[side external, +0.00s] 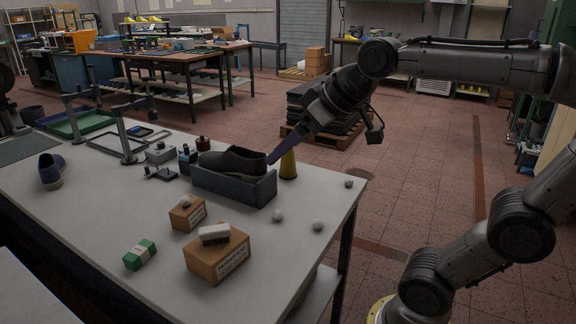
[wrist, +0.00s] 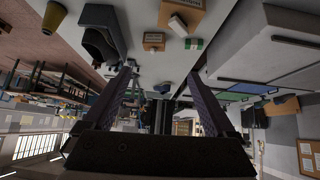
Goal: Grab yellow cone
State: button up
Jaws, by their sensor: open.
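The yellow cone (side external: 289,166) stands upright on the white table near its far right edge, beside the right end of a dark grey box holding a dark shoe. In the wrist view, which looks upside down, the cone (wrist: 33,22) is at the upper left, outside my jaws. My gripper (side external: 271,160) reaches in from the right and tilts down. Its purple finger overlaps the cone's upper left in the side view; touching cannot be told. In the wrist view my gripper (wrist: 164,68) has its two fingers wide apart with nothing held between them.
The dark grey box (side external: 232,190) with the dark shoe (side external: 231,161) is close to the cone. Cardboard boxes (side external: 217,259), a green-and-white box (side external: 139,254) and small pale balls (side external: 318,224) lie nearer. The right table corner is mostly clear.

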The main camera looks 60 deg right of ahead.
jog(key=w+d+r+m+h, duration=0.1)
jog(key=w+d+r+m, duration=0.15)
jog(key=w+d, duration=0.75)
jog(key=m+g+h, duration=0.2)
jog(key=m+g, duration=0.1)
jog(key=m, duration=0.1)
send_over(288, 161)
jog(key=d, duration=0.1)
notch_tip(288, 161, down, 24)
jog(key=shift+d+x, duration=0.15)
jog(key=shift+x, duration=1.2)
jog(key=shift+d+x, duration=0.15)
jog(key=shift+x, duration=1.15)
jog(key=shift+w+r, duration=0.1)
jog(key=shift+r, duration=0.05)
jog(key=shift+c, duration=0.2)
grip_shut()
